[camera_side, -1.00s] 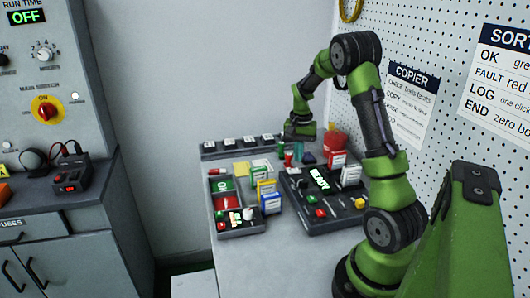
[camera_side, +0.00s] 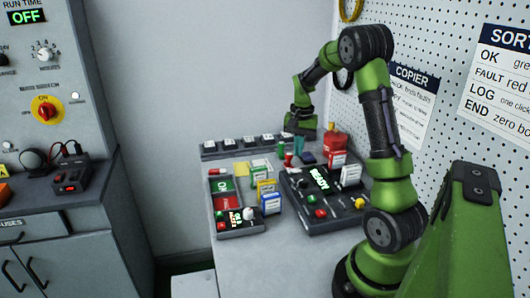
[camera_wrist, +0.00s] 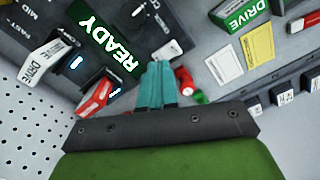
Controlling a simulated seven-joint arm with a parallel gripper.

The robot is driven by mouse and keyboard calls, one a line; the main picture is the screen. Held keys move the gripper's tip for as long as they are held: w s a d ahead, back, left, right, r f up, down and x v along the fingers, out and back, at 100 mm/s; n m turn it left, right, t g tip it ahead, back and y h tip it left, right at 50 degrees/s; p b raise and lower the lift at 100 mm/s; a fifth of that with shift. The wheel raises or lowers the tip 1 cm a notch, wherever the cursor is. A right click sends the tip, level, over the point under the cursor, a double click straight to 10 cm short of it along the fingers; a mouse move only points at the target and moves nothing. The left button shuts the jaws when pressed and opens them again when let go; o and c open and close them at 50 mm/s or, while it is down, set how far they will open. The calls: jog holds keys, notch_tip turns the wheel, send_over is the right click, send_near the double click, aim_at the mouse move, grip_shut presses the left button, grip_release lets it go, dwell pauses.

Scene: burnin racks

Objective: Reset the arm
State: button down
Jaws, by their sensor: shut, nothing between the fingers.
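My gripper (camera_wrist: 157,85) shows in the wrist view as two teal fingers pressed together, with nothing between them. In the side view my gripper (camera_side: 299,146) hangs at the back of the bench, fingers down, above the area behind the dark console (camera_side: 325,222) with the lit READY display. The wrist view shows the READY display (camera_wrist: 108,45) just left of the fingertips. A red cylinder (camera_wrist: 184,80) and a small green piece (camera_wrist: 201,97) are close to the right of the fingers. I cannot tell whether the fingers touch anything below.
A grey tray (camera_side: 241,233) with green and red panels stands left of the console. Upright blue (camera_side: 271,204) and yellow cartridges are between them. A row of labelled blocks (camera_side: 228,143) lines the back. The perforated wall (camera_side: 430,45) is close on the right.

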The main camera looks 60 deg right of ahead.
jog(key=s+a+r+n+t, duration=0.2)
jog(key=a+r+n, duration=0.1)
jog(key=a, duration=0.7)
jog(key=s+a+r+n+t+y, duration=0.1)
jog(key=s+a+r+n+t, duration=0.1)
jog(key=a, duration=0.9)
jog(key=s+a+r+n+t, duration=0.3)
jog(key=a+r+n, duration=0.2)
jog(key=a+r, duration=0.3)
jog(key=shift+s+a+y, duration=0.25)
jog(key=shift+a+y, duration=0.15)
jog(key=shift+a, duration=0.85)
